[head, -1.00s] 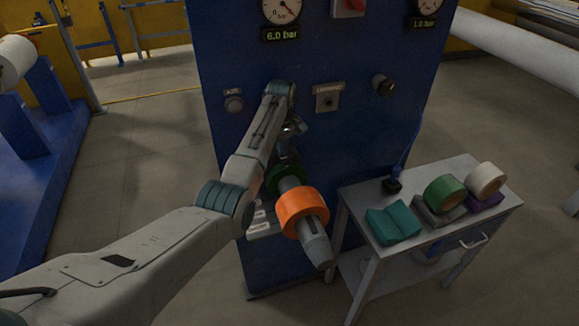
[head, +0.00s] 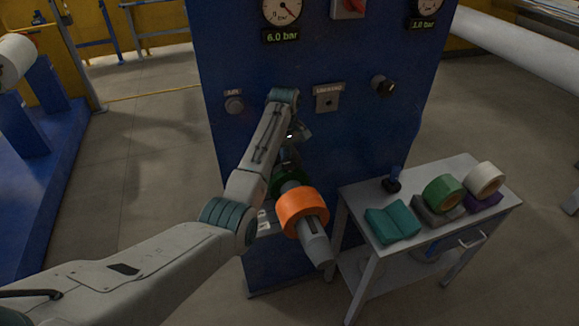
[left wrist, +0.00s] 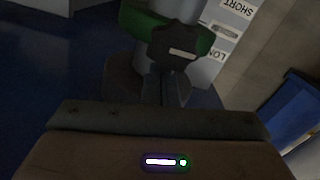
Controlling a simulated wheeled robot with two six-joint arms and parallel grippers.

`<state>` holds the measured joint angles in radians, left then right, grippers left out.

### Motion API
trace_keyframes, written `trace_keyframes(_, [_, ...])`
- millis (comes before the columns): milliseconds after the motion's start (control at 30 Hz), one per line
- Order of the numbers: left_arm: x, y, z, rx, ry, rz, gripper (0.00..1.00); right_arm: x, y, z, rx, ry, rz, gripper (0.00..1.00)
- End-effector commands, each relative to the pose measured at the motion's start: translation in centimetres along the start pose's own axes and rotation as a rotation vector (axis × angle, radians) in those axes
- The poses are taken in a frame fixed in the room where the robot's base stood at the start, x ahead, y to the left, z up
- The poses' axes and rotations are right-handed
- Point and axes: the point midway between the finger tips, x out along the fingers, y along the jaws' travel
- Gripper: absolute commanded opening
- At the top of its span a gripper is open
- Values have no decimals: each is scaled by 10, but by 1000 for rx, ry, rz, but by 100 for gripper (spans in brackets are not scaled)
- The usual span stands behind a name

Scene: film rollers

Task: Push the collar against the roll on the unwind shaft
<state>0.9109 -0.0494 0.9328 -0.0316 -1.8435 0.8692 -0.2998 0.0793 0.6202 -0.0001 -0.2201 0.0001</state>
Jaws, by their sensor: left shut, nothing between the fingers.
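The unwind shaft (head: 315,245) is a grey bar sticking out from the blue machine toward me. An orange roll (head: 302,209) sits around it. Behind the roll, nearer the machine, is a green ring (head: 279,183), which I take for the collar. It is partly hidden by my arm. In the left wrist view the green ring (left wrist: 140,24) carries a dark lobed knob (left wrist: 176,54). My left gripper (head: 289,160) is beside the green ring at the machine side. Its shut, empty fingers (left wrist: 160,92) point toward the knob; I cannot tell whether they touch. The right gripper is out of view.
The blue machine face (head: 350,140) with gauges and knobs stands close behind my gripper. A grey table (head: 365,197) at the right holds teal blocks (head: 393,224), a green roll (head: 443,194) and a cream roll (head: 484,179). Floor at the left is open.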

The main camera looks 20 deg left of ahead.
Motion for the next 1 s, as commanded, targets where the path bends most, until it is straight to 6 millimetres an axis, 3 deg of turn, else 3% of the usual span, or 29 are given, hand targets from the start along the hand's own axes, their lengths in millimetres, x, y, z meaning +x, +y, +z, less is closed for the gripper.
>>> trace_keyframes(1000, [1,-4,18,0,-2,-1,0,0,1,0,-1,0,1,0])
